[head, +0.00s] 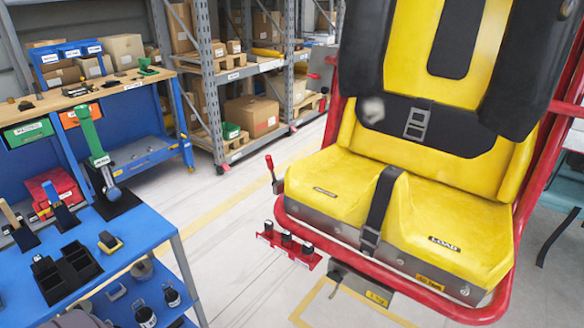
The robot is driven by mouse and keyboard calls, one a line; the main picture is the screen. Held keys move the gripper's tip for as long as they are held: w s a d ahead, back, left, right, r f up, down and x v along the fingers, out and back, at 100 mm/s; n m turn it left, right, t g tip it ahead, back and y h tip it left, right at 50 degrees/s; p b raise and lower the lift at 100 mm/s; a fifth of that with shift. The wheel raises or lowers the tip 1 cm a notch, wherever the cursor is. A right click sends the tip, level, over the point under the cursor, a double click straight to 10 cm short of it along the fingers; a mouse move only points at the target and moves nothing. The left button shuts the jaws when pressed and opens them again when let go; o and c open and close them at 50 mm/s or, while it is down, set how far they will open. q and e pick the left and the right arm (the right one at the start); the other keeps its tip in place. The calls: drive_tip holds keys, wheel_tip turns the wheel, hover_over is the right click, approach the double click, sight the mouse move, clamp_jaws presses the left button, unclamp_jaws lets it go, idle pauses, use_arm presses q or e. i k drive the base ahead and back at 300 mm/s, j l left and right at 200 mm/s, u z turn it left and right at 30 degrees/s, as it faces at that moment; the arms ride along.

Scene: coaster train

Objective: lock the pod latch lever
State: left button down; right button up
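A yellow and black ride seat (415,205) in a red tubular frame fills the right half of the head view. A small lever with a red grip (269,162) stands nearly upright at the seat's left side, on a dark shaft; it looks like the latch lever, but I see no label on it. A second, smaller red handle (313,76) sticks out left of the frame higher up. I cannot tell whether the latch is locked. Neither of my grippers is in view.
A blue workbench (130,222) at the left holds a green-handled tool (90,135) and a black tray (66,273). A red bracket with black knobs (289,244) sits low beside the seat. Shelves (205,75) stand behind.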

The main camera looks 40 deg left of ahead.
sight(268, 159)
drive_tip(key=i+l+u, duration=0.2)
drive_tip(key=l, duration=0.15)
drive_tip(key=i+l+u, duration=0.15)
drive_tip(key=l, duration=0.2)
drive_tip(key=i+l+u, duration=0.2)
drive_tip(key=l, duration=0.2)
drive_tip(key=l+u, duration=0.2)
drive_tip(key=l, duration=0.2)
drive_tip(key=u, duration=1.2)
drive_tip(key=z, duration=0.4)
drive_tip(key=i+j+z, duration=0.3)
drive_tip(key=j+z, duration=0.15)
drive_tip(key=i+j+z, duration=0.2)
drive_tip(key=j, duration=0.2)
drive_tip(key=j+z, duration=0.2)
drive_tip(key=i+j, duration=0.1)
drive_tip(key=j, duration=0.35)
drive_tip(key=i+j, duration=0.1)
drive_tip(key=j, duration=0.3)
drive_tip(key=i+j+z, duration=0.1)
drive_tip(key=j, duration=0.35)
